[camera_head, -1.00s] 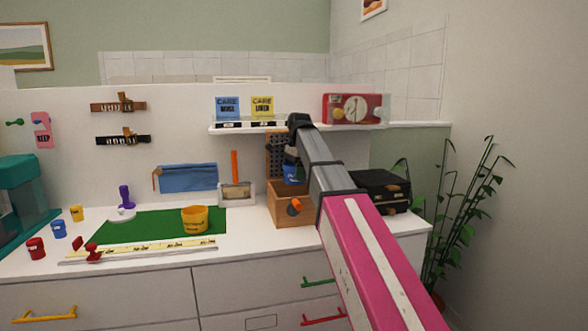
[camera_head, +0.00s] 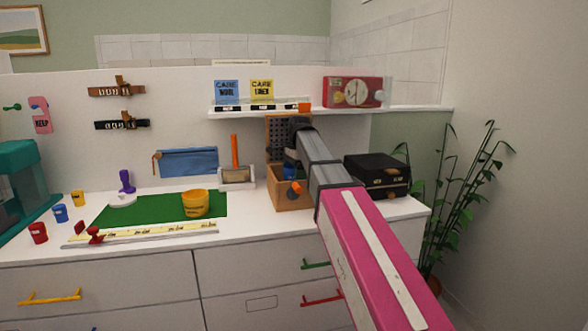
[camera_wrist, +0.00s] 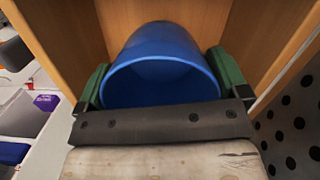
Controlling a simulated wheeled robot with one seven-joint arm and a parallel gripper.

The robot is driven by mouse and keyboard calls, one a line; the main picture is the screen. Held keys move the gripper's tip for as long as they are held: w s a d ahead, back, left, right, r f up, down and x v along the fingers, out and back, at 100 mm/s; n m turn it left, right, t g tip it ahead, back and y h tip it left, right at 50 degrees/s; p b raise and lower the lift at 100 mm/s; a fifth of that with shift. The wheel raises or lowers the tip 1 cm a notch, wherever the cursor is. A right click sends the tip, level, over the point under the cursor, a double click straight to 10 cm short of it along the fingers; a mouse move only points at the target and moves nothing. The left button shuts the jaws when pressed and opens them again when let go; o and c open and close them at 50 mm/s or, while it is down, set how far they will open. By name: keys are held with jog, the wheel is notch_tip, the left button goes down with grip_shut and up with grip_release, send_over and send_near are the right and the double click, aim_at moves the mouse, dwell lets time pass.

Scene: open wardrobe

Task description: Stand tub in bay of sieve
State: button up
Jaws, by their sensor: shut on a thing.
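The blue tub (camera_head: 289,172) is in my gripper, low inside the wooden box on the counter. In the wrist view the tub (camera_wrist: 165,72) lies between the two green fingers of my gripper (camera_wrist: 162,80), its open rim facing the camera. The box with its dark perforated panel, the sieve, (camera_head: 278,129) stands at the back of the counter; the wooden walls (camera_wrist: 118,22) rise around the tub, and the perforated panel (camera_wrist: 292,130) is at the right in the wrist view. The tub's base is hidden, so I cannot tell whether it touches the floor.
A shelf (camera_head: 240,112) with cards and a red clock box (camera_head: 357,92) hangs above. A black case (camera_head: 380,172) stands right of the wooden box. A white holder (camera_head: 237,178) stands left of it, and a yellow tub (camera_head: 195,203) is on the green mat (camera_head: 150,212).

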jog(key=shift+f, duration=2.45)
jog(key=shift+f, duration=0.35)
jog(key=o, duration=0.6)
jog(key=shift+r, duration=0.1)
jog(key=shift+r, duration=8.35)
